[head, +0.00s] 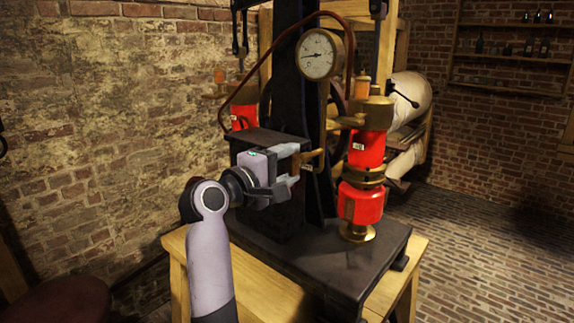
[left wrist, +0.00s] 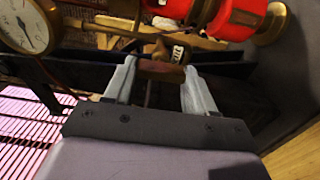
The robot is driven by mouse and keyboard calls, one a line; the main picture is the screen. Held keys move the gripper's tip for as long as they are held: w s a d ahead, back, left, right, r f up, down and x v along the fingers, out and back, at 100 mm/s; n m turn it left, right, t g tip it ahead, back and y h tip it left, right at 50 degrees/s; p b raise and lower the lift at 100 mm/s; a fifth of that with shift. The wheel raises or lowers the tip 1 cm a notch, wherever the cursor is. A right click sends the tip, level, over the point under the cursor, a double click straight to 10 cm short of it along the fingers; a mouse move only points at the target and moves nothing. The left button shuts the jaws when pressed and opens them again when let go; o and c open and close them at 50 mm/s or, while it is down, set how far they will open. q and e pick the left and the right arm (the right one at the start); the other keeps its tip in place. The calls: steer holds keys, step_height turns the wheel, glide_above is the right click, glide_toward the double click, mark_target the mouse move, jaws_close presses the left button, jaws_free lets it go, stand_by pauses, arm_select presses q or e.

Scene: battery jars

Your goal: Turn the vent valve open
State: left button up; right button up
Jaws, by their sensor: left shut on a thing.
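My left gripper (head: 294,165) reaches in from the left at the front of the black machine column. Its two fingers are shut on the vent valve handle (head: 315,157), a small brass-and-brown lever beside the red cylinders. In the left wrist view the brown grip of the vent valve handle (left wrist: 161,70) lies crosswise between the fingertips of my left gripper (left wrist: 160,82). A brass part with a small pale label is just behind it. The fingers partly hide the handle in the head view. My right gripper is not in view.
A round pressure gauge (head: 320,54) hangs above the gripper. Red cylinders with brass fittings (head: 361,203) stand to its right on a black base (head: 345,265) over a wooden bench (head: 266,293). A brick wall is on the left. Open floor lies at the right.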

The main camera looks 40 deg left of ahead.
arm_select(q)
steer(key=o, duration=1)
steer(key=shift+o, duration=0.2)
steer(key=shift+s, duration=0.1)
steer(key=s+b, duration=0.1)
steer(key=s, duration=0.6)
steer(key=shift+a, duration=0.25)
